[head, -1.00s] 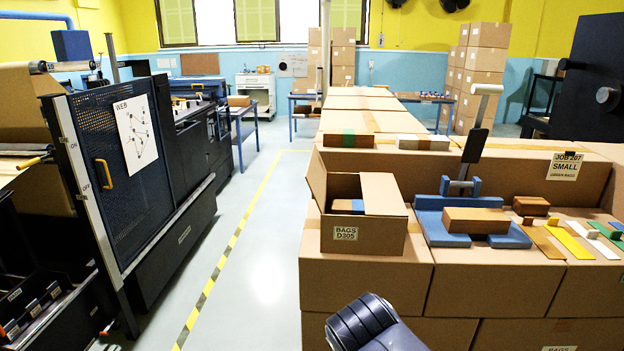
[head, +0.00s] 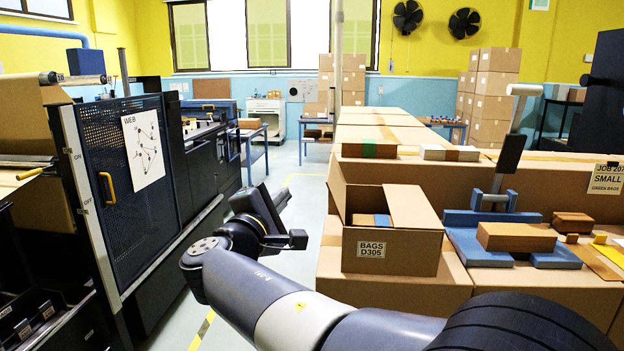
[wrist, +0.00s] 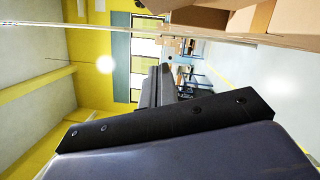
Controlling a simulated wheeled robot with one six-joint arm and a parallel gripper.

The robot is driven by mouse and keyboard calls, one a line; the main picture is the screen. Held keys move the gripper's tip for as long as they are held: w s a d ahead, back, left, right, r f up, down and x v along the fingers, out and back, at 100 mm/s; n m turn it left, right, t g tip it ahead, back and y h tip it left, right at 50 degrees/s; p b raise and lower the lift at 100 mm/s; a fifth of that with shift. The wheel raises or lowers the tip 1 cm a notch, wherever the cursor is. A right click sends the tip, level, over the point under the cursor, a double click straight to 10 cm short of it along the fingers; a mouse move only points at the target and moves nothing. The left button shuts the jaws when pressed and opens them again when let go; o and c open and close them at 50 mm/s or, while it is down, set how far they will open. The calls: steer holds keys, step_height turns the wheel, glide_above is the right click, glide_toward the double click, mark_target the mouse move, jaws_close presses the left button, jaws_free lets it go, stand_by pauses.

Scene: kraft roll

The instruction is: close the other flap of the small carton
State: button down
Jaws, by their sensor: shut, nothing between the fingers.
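The small carton (head: 390,253), labelled BAGS D305, sits upright on larger cartons right of centre in the head view. Its left flap (head: 338,190) stands up. Its right flap (head: 413,207) lies across the right part of the opening. Blue and tan contents show in the uncovered part. My gripper (head: 268,195) is left of the carton, apart from it, over the aisle. In the wrist view, its dark fingers (wrist: 160,88) are together with nothing between them.
A blue fixture (head: 480,245) with a brown block (head: 515,237) and an upright lever stands right of the carton. A dark machine (head: 125,190) lines the left side. The aisle floor between is clear. Stacked cartons (head: 385,133) extend behind.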

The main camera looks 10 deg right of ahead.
mark_target(338, 183)
steer(key=w+d+r+p, duration=0.2)
steer(key=w+d+p, duration=0.2)
steer(key=w+d, duration=0.2)
steer(key=d, duration=0.2)
steer(key=shift+w+d+r, duration=0.25)
steer(key=shift+d+r, duration=0.1)
steer(key=shift+d, duration=0.05)
